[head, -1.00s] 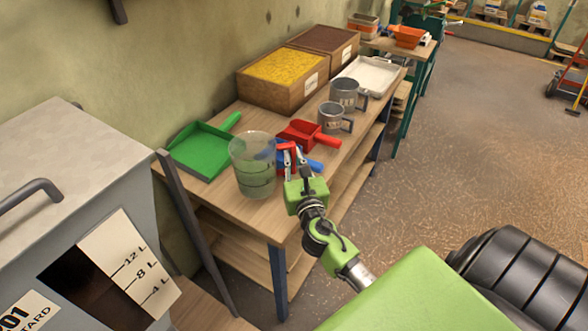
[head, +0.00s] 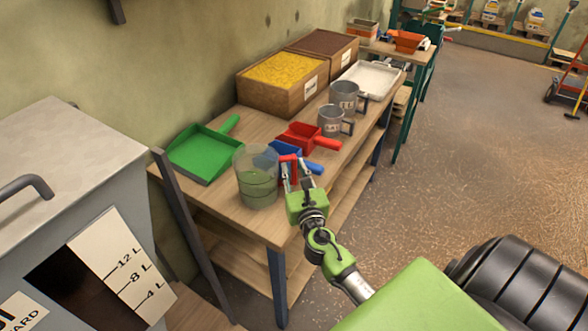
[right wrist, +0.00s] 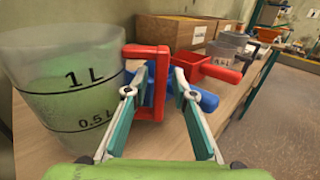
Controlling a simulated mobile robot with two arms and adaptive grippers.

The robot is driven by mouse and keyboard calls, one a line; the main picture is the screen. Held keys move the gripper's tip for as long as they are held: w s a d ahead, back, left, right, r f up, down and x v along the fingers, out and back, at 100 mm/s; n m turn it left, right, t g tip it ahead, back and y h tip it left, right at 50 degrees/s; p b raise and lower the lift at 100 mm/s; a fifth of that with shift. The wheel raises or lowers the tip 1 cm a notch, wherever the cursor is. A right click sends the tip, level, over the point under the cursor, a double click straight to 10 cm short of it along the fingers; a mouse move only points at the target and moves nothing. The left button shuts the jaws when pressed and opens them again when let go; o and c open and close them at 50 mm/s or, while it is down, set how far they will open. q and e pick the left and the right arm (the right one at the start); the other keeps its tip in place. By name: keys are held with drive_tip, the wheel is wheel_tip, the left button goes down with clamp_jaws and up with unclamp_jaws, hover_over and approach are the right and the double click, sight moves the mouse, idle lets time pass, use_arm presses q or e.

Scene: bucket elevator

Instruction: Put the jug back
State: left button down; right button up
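The clear jug (head: 256,180) stands upright on the near part of the wooden bench. In the right wrist view the jug (right wrist: 65,95) shows 1 L and 0.5 L marks and a red handle (right wrist: 160,85). Whether it holds anything is unclear. My right gripper (head: 296,166) is at the jug's right side. In the right wrist view its fingers (right wrist: 166,75) are spread on either side of the handle's upright bar, with a gap at the right finger. My left gripper is out of view.
A blue scoop (head: 314,167) and a red scoop (head: 326,143) lie close behind the gripper. A green dustpan (head: 200,155) lies left of the jug. Two grey metal measures (head: 331,121), a white tray (head: 374,78) and ingredient boxes (head: 283,82) stand farther back. A grey hopper (head: 60,190) is at left.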

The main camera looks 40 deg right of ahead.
drive_tip(key=shift+r, duration=0.1)
drive_tip(key=shift+s+a, duration=0.1)
drive_tip(key=shift+s, duration=0.05)
drive_tip(key=b+v, duration=0.2)
drive_tip(key=v, duration=0.9)
drive_tip(key=shift+s, duration=0.35)
drive_tip(key=shift+a+r, duration=0.1)
